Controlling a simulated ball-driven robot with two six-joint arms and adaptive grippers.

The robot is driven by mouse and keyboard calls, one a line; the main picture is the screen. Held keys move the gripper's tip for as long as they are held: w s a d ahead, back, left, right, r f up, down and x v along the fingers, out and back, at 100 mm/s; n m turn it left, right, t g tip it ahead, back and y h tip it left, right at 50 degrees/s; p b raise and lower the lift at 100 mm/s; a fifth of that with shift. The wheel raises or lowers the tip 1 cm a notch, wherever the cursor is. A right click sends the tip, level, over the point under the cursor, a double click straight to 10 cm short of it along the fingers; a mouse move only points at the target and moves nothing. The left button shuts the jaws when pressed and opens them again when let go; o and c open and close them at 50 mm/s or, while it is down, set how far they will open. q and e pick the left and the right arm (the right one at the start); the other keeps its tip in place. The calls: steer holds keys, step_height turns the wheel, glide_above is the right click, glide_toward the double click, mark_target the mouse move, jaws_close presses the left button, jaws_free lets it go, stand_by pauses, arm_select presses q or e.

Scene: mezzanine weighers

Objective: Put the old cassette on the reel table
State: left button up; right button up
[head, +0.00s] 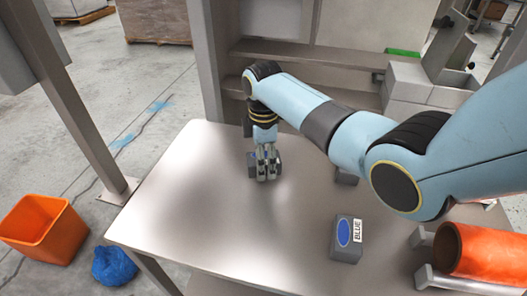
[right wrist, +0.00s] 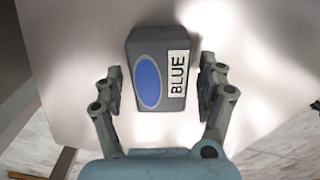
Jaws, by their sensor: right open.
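My right gripper (head: 266,174) points down over the pale table (head: 180,215), its fingers open around a dark grey cassette (head: 251,165). In the right wrist view this cassette (right wrist: 150,90) lies between the open fingers, with a gap on each side; it has a blue oval and a white label reading BLUE. A second grey cassette (head: 346,241) with the same markings stands on the table nearer the front. I cannot tell from markings which is the old one, or which surface is the reel table. My left gripper is not in view.
An orange roll (head: 482,252) rests on a grey holder at the table's right. A small dark block (head: 346,178) is partly hidden behind my right arm. An orange bin (head: 42,228) and blue bag (head: 114,265) are on the floor left. The table's left part is bare.

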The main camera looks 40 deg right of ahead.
step_height(320, 180, up, 12)
stand_by(0.4)
stand_by(0.4)
